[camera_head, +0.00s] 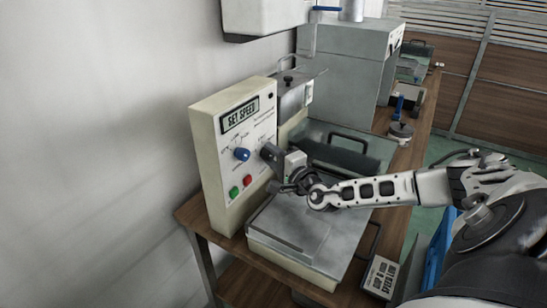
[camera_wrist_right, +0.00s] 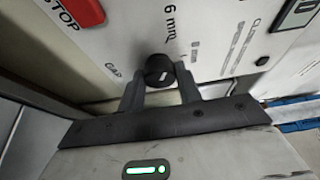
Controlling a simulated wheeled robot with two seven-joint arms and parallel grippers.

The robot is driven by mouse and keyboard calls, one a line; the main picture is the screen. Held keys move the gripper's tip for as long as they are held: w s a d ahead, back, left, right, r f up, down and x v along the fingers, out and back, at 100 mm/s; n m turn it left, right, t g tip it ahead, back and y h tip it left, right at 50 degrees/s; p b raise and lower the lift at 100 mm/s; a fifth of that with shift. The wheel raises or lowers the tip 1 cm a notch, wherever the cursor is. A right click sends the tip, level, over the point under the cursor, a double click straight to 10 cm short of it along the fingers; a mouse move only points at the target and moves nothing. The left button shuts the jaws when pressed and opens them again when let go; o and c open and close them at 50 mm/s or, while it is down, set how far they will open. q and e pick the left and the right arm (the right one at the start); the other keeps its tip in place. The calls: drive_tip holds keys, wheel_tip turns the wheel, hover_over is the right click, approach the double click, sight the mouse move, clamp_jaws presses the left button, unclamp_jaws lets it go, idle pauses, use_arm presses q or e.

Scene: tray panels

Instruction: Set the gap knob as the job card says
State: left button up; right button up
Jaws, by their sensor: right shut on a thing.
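The cream control panel (camera_head: 235,150) stands at the left of the bench, with a lit display reading SET SPEED. My right gripper (camera_head: 275,157) is at the dark gap knob on its right side. In the wrist view the black gap knob (camera_wrist_right: 158,68), with a white mark, sits between the two fingers of my right gripper (camera_wrist_right: 160,80), which is shut on it. A "6 mm" label shows above the knob and "GAP" to its left. The job card (camera_head: 380,276) lies at the front right, its text upside down and too small to read surely. My left gripper is out of view.
A red STOP button (camera_wrist_right: 85,12) shows in the wrist view. Grey trays (camera_head: 300,235) lie under my right arm. A wall bounds the left.

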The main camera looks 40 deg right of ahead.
idle(0.3)
drive_tip(key=o, duration=1)
drive_tip(key=shift+c, duration=0.2)
drive_tip(key=s, duration=0.5)
drive_tip(key=s+a+b, duration=0.1)
drive_tip(key=s, duration=0.9)
drive_tip(key=shift+s+a, duration=0.4)
